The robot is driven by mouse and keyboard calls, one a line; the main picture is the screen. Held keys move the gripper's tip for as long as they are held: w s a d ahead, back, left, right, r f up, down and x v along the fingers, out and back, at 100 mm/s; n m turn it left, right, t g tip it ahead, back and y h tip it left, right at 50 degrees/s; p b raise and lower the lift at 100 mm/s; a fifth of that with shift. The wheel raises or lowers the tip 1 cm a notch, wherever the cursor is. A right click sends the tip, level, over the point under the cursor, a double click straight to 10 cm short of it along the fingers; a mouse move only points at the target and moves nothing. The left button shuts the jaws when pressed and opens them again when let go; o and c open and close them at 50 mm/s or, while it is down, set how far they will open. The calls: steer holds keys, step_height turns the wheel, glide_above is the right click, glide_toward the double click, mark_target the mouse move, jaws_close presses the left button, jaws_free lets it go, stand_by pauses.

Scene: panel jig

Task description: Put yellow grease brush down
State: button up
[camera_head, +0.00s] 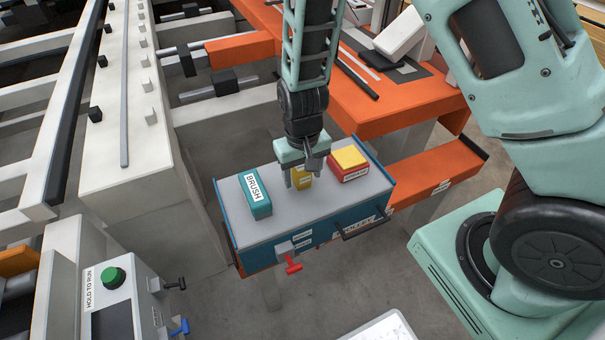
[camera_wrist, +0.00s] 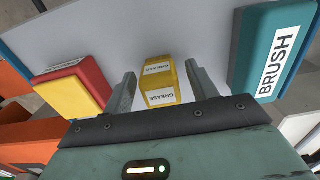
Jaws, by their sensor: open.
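The yellow grease brush (camera_wrist: 158,80) is a yellow block with white GREASE labels. It stands on the grey top of the blue cart (camera_head: 225,229). In the head view the grease brush (camera_head: 302,178) is partly hidden behind my gripper. My gripper (camera_head: 301,182) points down over the cart top. In the wrist view my gripper (camera_wrist: 160,88) is open, with one finger on each side of the grease brush and a visible gap at least on the left.
A teal BRUSH block (camera_head: 255,195) stands left of my gripper. A red block with a yellow top (camera_head: 349,163) stands to the right. The cart has a dark handle (camera_head: 366,226) and a red lever (camera_head: 292,265) in front. The cart top's front strip is clear.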

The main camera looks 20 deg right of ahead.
mark_target(302, 169)
step_height(302, 169, up, 11)
steer(key=shift+f+p, duration=0.2)
steer(key=shift+p, duration=0.2)
steer(key=shift+a+r, duration=0.1)
steer(key=shift+r, duration=0.2)
steer(key=s+a+r+n, duration=0.3)
steer(key=s+r, duration=0.2)
steer(key=s, duration=0.4)
steer(key=s+a+r+n, duration=0.3)
steer(key=s+r+n, duration=0.1)
steer(key=s, duration=0.6)
steer(key=shift+s+r+n+y, duration=0.3)
steer(key=shift+r, duration=0.2)
